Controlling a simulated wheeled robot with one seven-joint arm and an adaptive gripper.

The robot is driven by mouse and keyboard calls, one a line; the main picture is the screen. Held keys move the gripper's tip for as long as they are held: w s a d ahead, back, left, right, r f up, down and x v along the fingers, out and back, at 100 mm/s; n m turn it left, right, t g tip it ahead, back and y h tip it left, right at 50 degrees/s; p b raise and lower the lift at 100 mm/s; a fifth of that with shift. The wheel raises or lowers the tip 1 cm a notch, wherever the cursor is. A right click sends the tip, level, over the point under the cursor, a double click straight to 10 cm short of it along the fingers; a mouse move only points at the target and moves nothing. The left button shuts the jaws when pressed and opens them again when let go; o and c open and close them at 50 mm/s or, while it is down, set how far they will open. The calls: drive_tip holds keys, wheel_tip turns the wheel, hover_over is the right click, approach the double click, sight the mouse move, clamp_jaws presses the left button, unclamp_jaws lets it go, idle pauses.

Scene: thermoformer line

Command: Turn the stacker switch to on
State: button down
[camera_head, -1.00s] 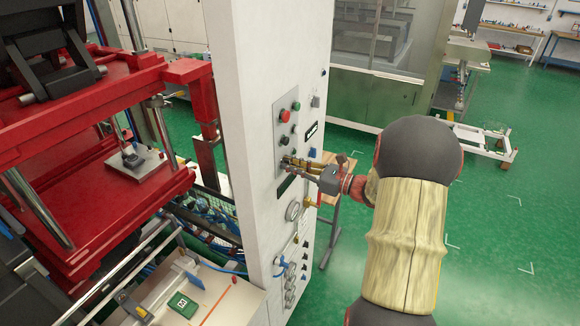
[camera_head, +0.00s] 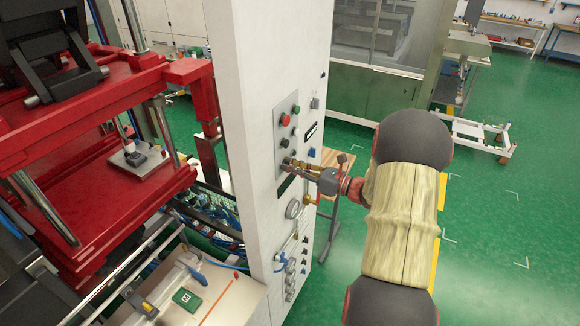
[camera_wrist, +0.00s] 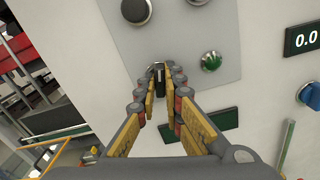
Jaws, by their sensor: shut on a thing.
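The stacker switch appears to be the small dark knob (camera_wrist: 159,72) on the grey control plate, seen between my fingertips in the wrist view. My gripper (camera_wrist: 160,84) has its two yellow-padded fingers closed on this knob, which they partly hide. In the head view my gripper (camera_head: 290,165) reaches from the right to the lower part of the plate (camera_head: 287,110) on the white cabinet (camera_head: 243,120). The knob itself is hidden there by the fingers. I cannot read any switch label or its on mark.
A green button (camera_wrist: 211,61) and a dark round button (camera_wrist: 135,10) sit close to the fingers. A red button (camera_head: 284,119) is higher on the plate. A display (camera_wrist: 302,38) and a blue knob (camera_wrist: 311,95) are to the right. The red press (camera_head: 90,150) stands left.

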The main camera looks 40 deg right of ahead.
drive_tip(key=shift+r+m+p, duration=0.1)
drive_tip(key=shift+m+p, duration=0.2)
drive_tip(key=shift+p, duration=0.35)
drive_tip(key=shift+m+p, duration=1.1)
drive_tip(key=shift+p, duration=0.2)
drive_tip(key=shift+m, duration=1.4)
drive_tip(key=shift+m, duration=2.8)
